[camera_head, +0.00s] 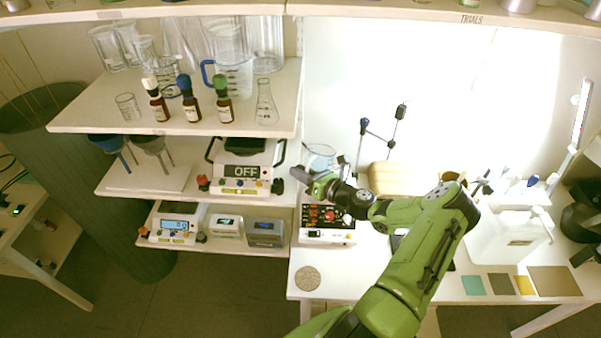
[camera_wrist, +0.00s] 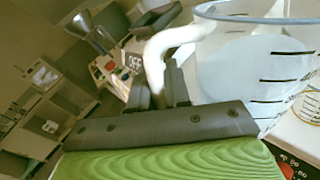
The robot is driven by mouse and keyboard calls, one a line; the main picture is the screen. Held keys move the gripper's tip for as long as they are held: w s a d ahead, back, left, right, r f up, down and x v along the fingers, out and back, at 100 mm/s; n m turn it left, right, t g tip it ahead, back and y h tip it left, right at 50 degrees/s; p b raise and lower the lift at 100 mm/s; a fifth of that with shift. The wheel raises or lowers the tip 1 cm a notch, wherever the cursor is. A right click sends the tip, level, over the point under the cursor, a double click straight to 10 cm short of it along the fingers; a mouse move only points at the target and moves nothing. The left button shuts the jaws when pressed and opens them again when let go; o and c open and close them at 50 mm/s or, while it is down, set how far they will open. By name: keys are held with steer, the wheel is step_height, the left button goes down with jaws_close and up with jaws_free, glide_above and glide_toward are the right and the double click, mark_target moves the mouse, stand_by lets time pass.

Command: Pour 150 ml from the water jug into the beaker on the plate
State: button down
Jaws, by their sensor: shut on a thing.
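My gripper (camera_head: 308,178) is shut on the white handle of a clear jug (camera_head: 320,156). In the wrist view the fingers (camera_wrist: 163,88) close around the handle, and the jug (camera_wrist: 250,75) shows a blue rim and black level marks. The jug looks partly tilted in the wrist view; its water level is hard to make out. A white device with a dark top and red parts (camera_head: 312,236) stands on the bench below my gripper. Part of a clear vessel (camera_wrist: 311,103) shows beyond the jug at the right edge of the wrist view; I cannot tell whether it is the beaker.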

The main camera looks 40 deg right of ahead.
steer(key=shift+w+d+f+m, duration=0.15)
steer(key=shift+w+d+m, duration=0.05)
steer(key=shift+d+m, duration=0.2)
steer(key=shift+m+g, duration=0.3)
steer(key=shift+m, duration=0.5)
steer(key=shift+w+d+f+b, duration=0.1)
steer(key=shift+d+f+b, duration=0.15)
steer(key=shift+f+b, duration=0.35)
steer(key=shift+w+d+f+b, duration=0.15)
steer(key=shift+d+f+b, duration=0.25)
steer(key=shift+f, duration=0.3)
steer(key=shift+w+d+f+b, duration=0.1)
steer(key=shift+d+f+b, duration=0.05)
steer(key=shift+f+b, duration=0.45)
stand_by(0.5)
steer(key=shift+w+d+r+m+p, duration=0.15)
steer(key=shift+d+m+p, duration=0.05)
steer(key=shift+d+m, duration=0.2)
steer(key=shift+w+d+r+m+p, duration=0.15)
steer(key=shift+d+m+p, duration=0.1)
steer(key=shift+m, duration=0.25)
steer(key=shift+a, duration=0.1)
stand_by(0.3)
steer(key=shift+w+d+r+m+g+y+p, duration=0.15)
steer(key=shift+d+m+g+y+p, duration=0.2)
steer(key=shift+p, duration=0.35)
stand_by(2.4)
